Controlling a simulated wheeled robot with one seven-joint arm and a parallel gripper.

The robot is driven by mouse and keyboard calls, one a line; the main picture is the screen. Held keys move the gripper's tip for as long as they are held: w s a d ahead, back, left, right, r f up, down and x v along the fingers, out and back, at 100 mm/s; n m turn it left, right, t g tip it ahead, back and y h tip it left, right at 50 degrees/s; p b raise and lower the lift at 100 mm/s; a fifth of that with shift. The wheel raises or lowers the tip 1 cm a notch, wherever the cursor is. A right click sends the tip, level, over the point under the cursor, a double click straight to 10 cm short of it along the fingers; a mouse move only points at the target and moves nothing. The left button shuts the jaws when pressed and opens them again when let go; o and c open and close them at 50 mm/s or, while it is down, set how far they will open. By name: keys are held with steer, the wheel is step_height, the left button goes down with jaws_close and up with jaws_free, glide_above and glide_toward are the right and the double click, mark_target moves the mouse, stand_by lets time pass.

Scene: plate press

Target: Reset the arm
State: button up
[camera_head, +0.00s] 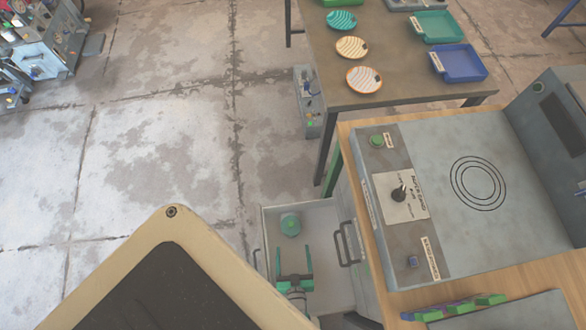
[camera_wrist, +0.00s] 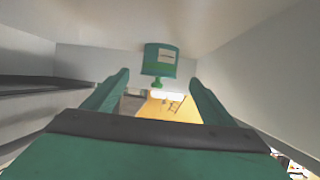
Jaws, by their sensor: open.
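My gripper (camera_head: 294,250) has green fingers and is open and empty. It is over or inside an open grey drawer (camera_head: 322,215); its exact height is hard to tell.
Right of the drawer is a grey press plate (camera_head: 430,165) with a knob panel (camera_head: 400,193). Behind stands a table (camera_head: 400,60) with striped plates (camera_head: 364,80), a blue tray (camera_head: 462,78) and a green tray (camera_head: 440,38).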

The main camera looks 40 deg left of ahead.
stand_by(0.4)
steer(key=d+r+m+t+h, duration=0.2)
steer(key=d+r+m+h, duration=0.1)
steer(key=r, duration=1)
steer(key=s+d+r+m+t+h, duration=0.1)
steer(key=d+r, duration=0.4)
steer(key=r, duration=0.8)
steer(key=d+r+m+t+h, duration=0.2)
steer(key=d+r+m+h, duration=0.2)
steer(key=r, duration=0.9)
steer(key=shift+s+r+m+t+h, duration=0.2)
steer(key=shift+r+m+t+h, duration=0.25)
steer(key=shift+h, duration=0.35)
steer(key=shift+f, duration=0.1)
steer(key=shift+c, duration=0.7)
